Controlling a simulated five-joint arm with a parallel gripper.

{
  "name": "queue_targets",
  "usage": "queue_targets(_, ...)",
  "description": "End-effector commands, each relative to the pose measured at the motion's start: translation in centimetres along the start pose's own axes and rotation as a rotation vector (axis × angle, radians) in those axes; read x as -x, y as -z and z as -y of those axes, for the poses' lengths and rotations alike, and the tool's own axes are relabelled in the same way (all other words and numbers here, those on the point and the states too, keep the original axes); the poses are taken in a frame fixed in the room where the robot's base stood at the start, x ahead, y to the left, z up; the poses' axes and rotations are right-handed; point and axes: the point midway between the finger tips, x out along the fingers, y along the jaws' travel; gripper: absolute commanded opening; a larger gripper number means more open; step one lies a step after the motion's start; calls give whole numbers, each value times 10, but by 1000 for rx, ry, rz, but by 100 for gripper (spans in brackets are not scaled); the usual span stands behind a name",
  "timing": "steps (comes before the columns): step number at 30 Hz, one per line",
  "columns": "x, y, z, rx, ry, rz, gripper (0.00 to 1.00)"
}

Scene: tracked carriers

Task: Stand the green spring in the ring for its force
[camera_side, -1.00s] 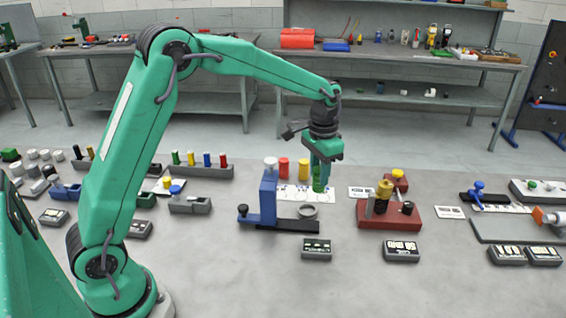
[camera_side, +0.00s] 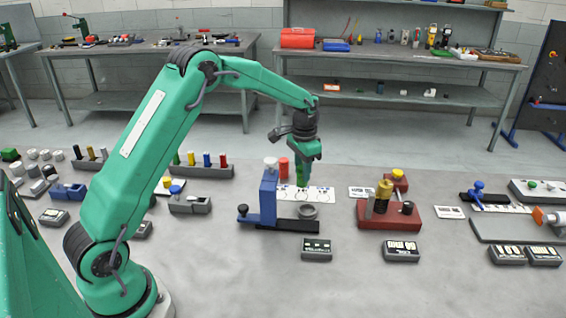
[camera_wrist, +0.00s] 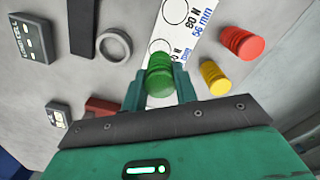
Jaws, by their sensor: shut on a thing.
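My gripper (camera_side: 301,165) is shut on the green spring (camera_side: 300,177) and holds it upright at the back left part of the white card (camera_side: 322,194). In the wrist view, the green spring (camera_wrist: 159,76) sits between the fingers (camera_wrist: 159,90). The card (camera_wrist: 190,38) shows there with printed rings; one is marked 80 N, 56 mm. The ring nearest the spring is partly covered by it, and its force label is cut off. I cannot tell whether the spring touches the card.
A red spring (camera_wrist: 241,43) and a yellow spring (camera_wrist: 214,77) stand beside the card. A blue press (camera_side: 268,200) with a dark base stands left of the card, close to my gripper. A grey ring (camera_side: 308,211) lies in front. A red fixture (camera_side: 390,216) stands to the right.

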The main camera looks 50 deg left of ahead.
Motion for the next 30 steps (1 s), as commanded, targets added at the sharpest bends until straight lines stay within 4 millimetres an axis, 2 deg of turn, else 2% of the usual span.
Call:
queue_targets(5, -3, 0, 0, 0, 0, 1, 2)
queue_targets(15, -37, 0, -1, 0, -1, 2, 2)
queue_targets(30, -43, 0, -1, 0, 0, 1, 2)
